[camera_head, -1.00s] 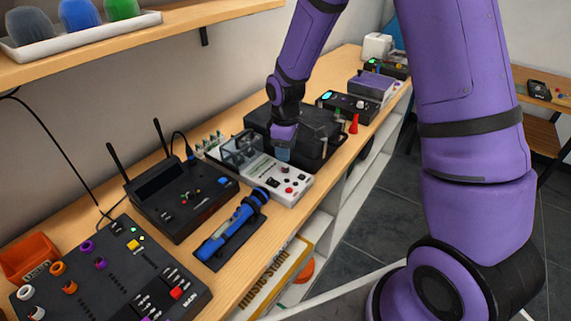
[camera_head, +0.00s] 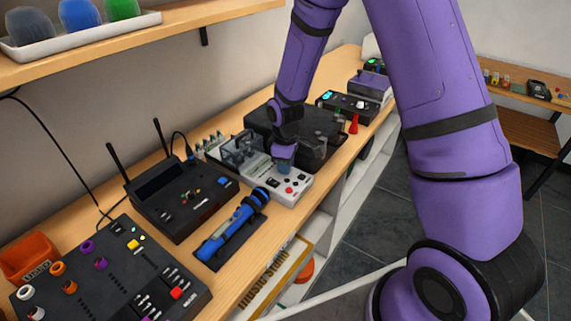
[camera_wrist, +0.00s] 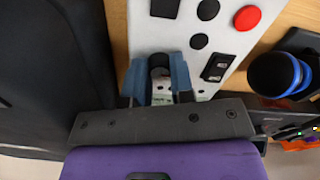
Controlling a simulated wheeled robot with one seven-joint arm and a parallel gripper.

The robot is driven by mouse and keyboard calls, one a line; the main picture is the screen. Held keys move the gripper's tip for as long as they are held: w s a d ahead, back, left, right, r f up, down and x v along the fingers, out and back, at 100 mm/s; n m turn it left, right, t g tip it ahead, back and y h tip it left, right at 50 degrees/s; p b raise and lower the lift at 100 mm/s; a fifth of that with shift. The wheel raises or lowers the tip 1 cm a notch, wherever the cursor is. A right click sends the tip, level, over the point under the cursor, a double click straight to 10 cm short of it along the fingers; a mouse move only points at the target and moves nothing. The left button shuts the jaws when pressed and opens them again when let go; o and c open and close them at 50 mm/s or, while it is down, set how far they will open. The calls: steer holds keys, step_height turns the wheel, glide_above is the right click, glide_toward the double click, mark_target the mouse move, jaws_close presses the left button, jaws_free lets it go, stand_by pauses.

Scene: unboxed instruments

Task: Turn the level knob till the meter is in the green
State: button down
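A light grey panel unit (camera_head: 297,192) lies on the bench below my gripper (camera_head: 284,163); it also shows in the wrist view (camera_wrist: 225,38). It carries several black round controls, such as one black knob (camera_wrist: 208,9), and a red button (camera_wrist: 247,17). In the wrist view my gripper (camera_wrist: 159,72) has its two blue fingers apart. A dark round knob (camera_wrist: 159,60) shows between the fingertips; I cannot tell whether they touch it. No label reads clearly, so I cannot tell which knob is the level knob. I cannot make out a meter needle or green zone.
A clear-walled box (camera_head: 243,150) stands at the panel's back left. A blue flashlight-like tool (camera_head: 238,222) lies in front left. A black router-like unit (camera_head: 180,195) with antennas is left, a black case (camera_head: 300,125) behind. A red cone (camera_head: 354,124) stands to the right.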

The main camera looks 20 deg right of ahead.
steer(key=shift+m, duration=0.3)
steer(key=m, duration=0.4)
steer(key=shift+m, duration=2)
steer(key=c, duration=1)
jaws_free()
steer(key=shift+r, duration=0.1)
step_height(320, 180, up, 11)
steer(key=shift+f, duration=0.15)
